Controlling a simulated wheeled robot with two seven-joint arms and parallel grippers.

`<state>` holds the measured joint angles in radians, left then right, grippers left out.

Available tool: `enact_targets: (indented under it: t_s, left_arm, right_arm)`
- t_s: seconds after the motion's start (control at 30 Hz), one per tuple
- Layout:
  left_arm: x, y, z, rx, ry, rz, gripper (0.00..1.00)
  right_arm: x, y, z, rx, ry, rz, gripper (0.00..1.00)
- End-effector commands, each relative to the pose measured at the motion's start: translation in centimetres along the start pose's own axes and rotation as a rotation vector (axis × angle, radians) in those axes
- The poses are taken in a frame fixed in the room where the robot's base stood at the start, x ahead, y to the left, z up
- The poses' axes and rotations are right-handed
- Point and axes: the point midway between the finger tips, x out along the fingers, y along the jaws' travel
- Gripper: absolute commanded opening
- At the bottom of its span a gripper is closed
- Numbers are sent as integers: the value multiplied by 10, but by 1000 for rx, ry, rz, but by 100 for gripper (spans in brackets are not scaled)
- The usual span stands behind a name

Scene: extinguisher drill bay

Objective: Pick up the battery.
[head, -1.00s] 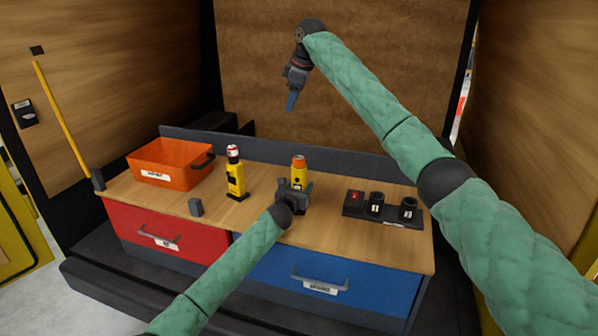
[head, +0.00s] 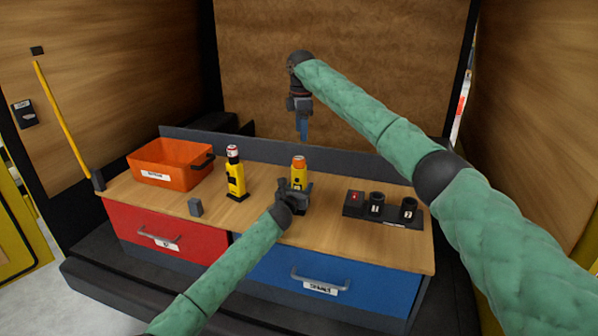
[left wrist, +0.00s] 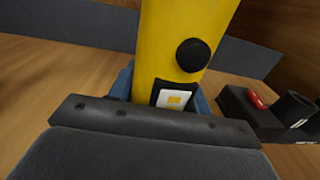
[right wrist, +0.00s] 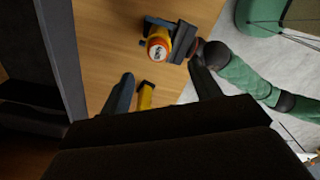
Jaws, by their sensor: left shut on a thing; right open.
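No part is clearly labelled as a battery; the orange-rimmed piece (head: 299,160) on top of a yellow device (head: 298,173) may be it. In the right wrist view this round top (right wrist: 158,50) has a white label. My left gripper (head: 293,196) is shut on the device's yellow body, which looks upright on the bench; its body also shows in the left wrist view (left wrist: 180,35). My right gripper (head: 303,132) is open and empty, pointing down above and behind the device. A second yellow device (head: 236,182) with a red and white top stands to the left.
A black holder (head: 383,211) with a red-topped slot and two dark cups stands at the right. An orange bin (head: 150,166) is at the back left. A small grey block (head: 195,207) sits near the bench front. A low back wall (head: 345,160) runs behind.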

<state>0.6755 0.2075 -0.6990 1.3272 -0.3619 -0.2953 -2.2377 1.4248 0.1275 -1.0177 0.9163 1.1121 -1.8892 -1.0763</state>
Motion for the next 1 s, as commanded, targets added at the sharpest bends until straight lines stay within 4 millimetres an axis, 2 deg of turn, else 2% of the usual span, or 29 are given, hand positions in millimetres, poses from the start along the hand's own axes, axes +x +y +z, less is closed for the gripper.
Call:
enact_targets:
  t_s: [0.23, 0.47, 0.8, 1.0]
  left_arm:
    - [0, 0, 0, 0, 0, 0, 9]
    - [0, 0, 0, 0, 0, 0, 9]
    - [0, 0, 0, 0, 0, 0, 9]
    - [0, 0, 0, 0, 0, 0, 9]
  right_arm:
    - [40, 0, -1, 1, -1, 0, 63]
    - [53, 1, -2, 1, 0, 1, 63]
    - [94, 6, -6, 2, -1, 0, 63]
    - [100, 6, -6, 2, 0, 1, 63]
